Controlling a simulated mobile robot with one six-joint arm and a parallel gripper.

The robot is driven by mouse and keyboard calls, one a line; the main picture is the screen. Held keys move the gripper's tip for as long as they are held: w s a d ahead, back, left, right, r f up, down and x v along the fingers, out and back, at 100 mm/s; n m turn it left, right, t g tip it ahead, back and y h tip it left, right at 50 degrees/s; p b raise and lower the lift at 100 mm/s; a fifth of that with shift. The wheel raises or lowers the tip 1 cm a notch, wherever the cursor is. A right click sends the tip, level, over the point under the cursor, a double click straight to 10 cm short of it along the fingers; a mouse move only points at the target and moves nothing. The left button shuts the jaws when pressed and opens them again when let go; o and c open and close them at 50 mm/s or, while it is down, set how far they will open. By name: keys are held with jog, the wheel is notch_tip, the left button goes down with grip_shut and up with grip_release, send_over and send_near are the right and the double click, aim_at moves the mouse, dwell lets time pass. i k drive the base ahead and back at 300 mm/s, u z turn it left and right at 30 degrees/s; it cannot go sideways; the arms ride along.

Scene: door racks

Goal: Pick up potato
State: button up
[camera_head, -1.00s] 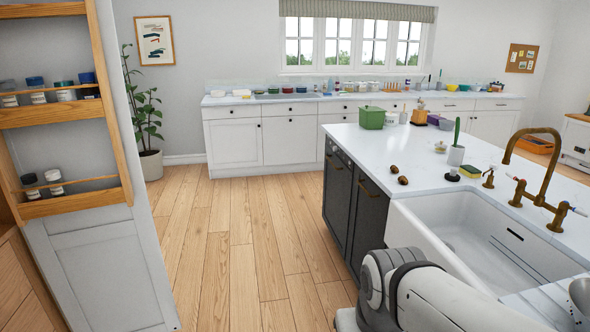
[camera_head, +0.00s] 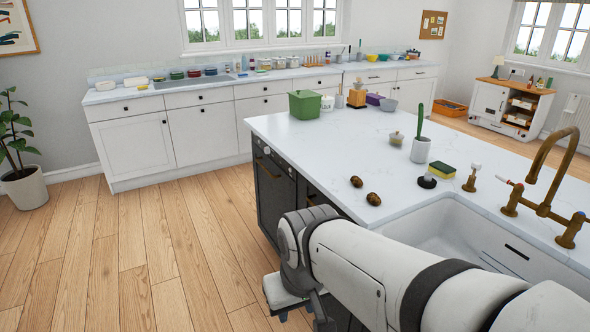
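Two small brown potatoes lie apart on the white island worktop, near its front edge by the sink. One potato (camera_head: 356,181) is further back and to the left; the other potato (camera_head: 373,199) is nearer and to the right. My arm reaches in from the lower right, in front of the island and below the potatoes in the picture. My gripper (camera_head: 300,300) shows only in part at the arm's far end, low by the island's dark front. Its fingers cannot be made out clearly. It is not touching either potato.
Wooden floor (camera_head: 130,250) is clear on the left.

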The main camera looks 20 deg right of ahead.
aim_at(372, 198)
jog(key=u, duration=0.05)
jog(key=i, duration=2.45)
jog(key=z, duration=3.95)
